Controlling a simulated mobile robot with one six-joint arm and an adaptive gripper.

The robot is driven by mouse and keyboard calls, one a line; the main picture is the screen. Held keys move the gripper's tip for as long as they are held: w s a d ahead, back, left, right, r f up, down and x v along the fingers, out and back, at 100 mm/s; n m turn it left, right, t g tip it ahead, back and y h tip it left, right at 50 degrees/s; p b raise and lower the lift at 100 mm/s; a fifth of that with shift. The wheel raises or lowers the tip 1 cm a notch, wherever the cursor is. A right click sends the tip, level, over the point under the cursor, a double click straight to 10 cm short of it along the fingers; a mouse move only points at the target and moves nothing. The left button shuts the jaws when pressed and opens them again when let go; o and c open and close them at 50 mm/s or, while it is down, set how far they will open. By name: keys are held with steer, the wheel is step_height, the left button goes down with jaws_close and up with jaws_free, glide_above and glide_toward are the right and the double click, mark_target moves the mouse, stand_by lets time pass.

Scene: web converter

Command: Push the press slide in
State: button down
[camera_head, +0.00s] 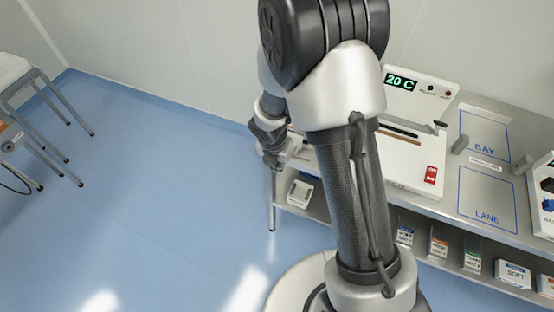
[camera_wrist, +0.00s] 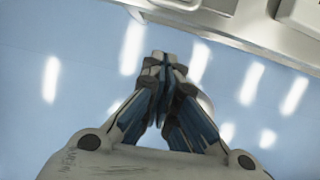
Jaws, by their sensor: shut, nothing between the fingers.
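The white press machine (camera_head: 412,170) stands on the bench, with a lit green display reading 20 C and a red switch. A dark slot (camera_head: 400,132) and a grey lever (camera_head: 437,128) show on its top. My arm hides its left part, and I cannot tell which part is the slide. My gripper (camera_wrist: 164,62) is shut and empty in the wrist view, over blue floor and short of the bench edge. In the head view, my wrist is at the bench's left end, and the fingers are hard to make out.
The metal bench (camera_head: 462,205) has marked BAY and LANE areas, both bare. Several labelled boxes (camera_head: 438,241) sit on the lower shelf. Another white unit (camera_head: 545,190) is at the right edge. The floor (camera_head: 150,190) on the left is clear.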

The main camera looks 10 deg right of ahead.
steer(key=shift+w+d+f+p, duration=0.1)
steer(key=shift+w+d+f, duration=0.25)
steer(key=shift+w, duration=0.2)
steer(key=shift+w+d+f+p, duration=0.1)
steer(key=shift+w+d+f, duration=0.15)
steer(key=shift+w+d, duration=0.25)
steer(key=shift+w+d+f+p, duration=0.1)
steer(key=shift+w+d+f, duration=0.2)
steer(key=shift+w, duration=0.35)
